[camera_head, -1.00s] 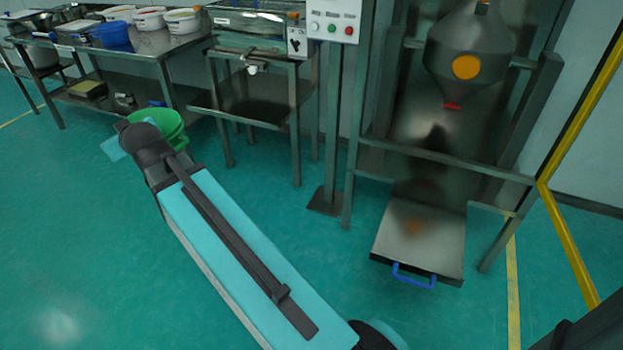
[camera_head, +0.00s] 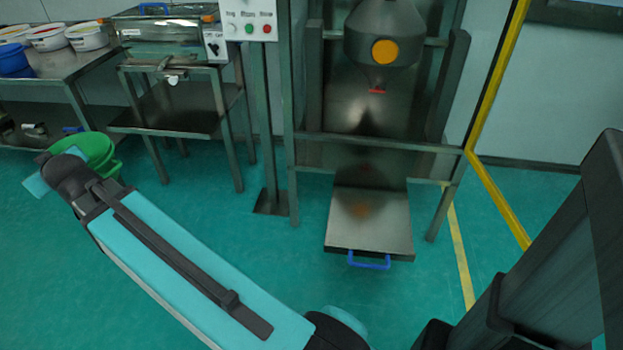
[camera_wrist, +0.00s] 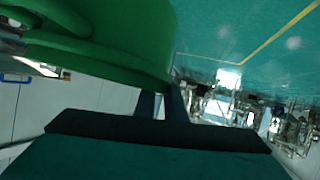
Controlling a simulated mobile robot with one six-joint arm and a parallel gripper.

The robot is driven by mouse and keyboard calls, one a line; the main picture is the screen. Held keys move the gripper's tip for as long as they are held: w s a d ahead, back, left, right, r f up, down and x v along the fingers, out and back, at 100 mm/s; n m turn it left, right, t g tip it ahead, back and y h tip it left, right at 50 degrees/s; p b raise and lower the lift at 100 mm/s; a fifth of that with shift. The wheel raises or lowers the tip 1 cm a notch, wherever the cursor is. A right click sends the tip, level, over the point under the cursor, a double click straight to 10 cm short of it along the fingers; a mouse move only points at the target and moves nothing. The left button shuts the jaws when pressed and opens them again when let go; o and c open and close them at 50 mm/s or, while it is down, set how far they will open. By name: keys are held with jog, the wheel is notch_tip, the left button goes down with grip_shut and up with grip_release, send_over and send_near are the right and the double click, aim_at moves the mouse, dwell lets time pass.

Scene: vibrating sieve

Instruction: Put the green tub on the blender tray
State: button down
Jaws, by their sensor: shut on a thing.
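The green tub (camera_head: 90,149) hangs at the end of my arm at the left of the head view, partly hidden behind the wrist. It fills the upper left of the wrist view (camera_wrist: 120,45). My gripper (camera_wrist: 160,105) is shut on the tub's near edge; its fingertips are mostly hidden in the head view. The blender tray (camera_head: 370,222) is the flat metal tray with a blue handle, low under the grey hopper. The tub is well to the left of the tray, apart from it.
The grey hopper (camera_head: 385,40) with an orange disc stands above the tray within a metal frame (camera_head: 378,142). A control box (camera_head: 248,20) on a post and a sieve table (camera_head: 170,120) stand to the left. A yellow rail (camera_head: 490,90) is at the right. Open floor lies before the tray.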

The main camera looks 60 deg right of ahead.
jog(key=s+d+f+m+g+h+p, duration=0.15)
jog(key=s+d+f+m+h, duration=0.35)
jog(key=d, duration=0.8)
jog(key=s+d+f+m+g+h, duration=0.25)
jog(key=d+f, duration=0.45)
jog(key=d, duration=0.6)
jog(key=s+d+f+m+g+h+p, duration=0.1)
jog(key=s+d+f+m+g+h, duration=0.3)
jog(key=d, duration=0.9)
jog(key=s+d+f+m+g, duration=0.3)
jog(key=s+d, duration=0.5)
jog(key=s, duration=0.3)
jog(key=s+d+f+m+g+p, duration=0.1)
jog(key=s+d+f+m+g, duration=0.2)
jog(key=s+d+f, duration=0.3)
jog(key=s+d+f+m+g+p, duration=0.1)
jog(key=s+d+f+m+g, duration=0.2)
jog(key=s+d, duration=0.7)
jog(key=s+f, duration=0.2)
jog(key=s, duration=0.3)
jog(key=shift+s+d, duration=0.15)
jog(key=shift+s, duration=0.25)
jog(key=s+d+p, duration=0.2)
jog(key=s+d, duration=0.2)
jog(key=d, duration=0.8)
jog(key=shift+s+d, duration=0.15)
jog(key=shift+d, duration=0.25)
